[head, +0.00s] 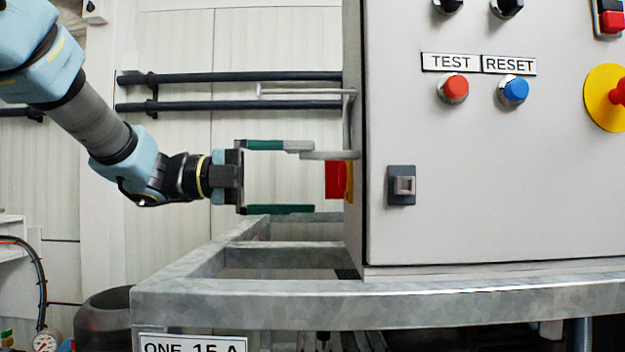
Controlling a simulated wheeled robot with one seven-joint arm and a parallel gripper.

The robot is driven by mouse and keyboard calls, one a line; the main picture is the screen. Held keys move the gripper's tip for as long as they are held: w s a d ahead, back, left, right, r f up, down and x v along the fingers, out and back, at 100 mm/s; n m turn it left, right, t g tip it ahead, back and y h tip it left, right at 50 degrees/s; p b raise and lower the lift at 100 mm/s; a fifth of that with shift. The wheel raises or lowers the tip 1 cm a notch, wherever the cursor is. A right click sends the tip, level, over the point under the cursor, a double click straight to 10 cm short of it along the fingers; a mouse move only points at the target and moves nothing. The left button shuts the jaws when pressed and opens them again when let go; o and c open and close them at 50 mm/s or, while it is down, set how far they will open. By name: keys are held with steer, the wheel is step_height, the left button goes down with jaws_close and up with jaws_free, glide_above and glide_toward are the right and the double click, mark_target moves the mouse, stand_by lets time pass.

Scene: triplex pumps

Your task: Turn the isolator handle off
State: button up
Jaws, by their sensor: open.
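A red handle (334,180) on a yellow backing (349,181) sticks out from the left side of the grey cabinet (480,200), seen edge-on. It looks like the isolator handle; its turn angle is hard to tell from here. My gripper (313,178) reaches in from the left with its two green-padded fingers apart, one above and one below the handle's height. The fingertips end a little left of the handle in the picture, with nothing between them. Whether they are in line with it in depth is not clear.
A grey flat piece (330,155) juts from the cabinet side just above the handle, close to my upper finger. A grey bracket (300,91) is higher up. The cabinet front has a red TEST button (453,88), a blue RESET button (513,90) and a latch (402,186). A metal frame (240,302) runs below.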

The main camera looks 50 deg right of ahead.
steer(key=v, duration=0.8)
steer(key=shift+b, duration=0.4)
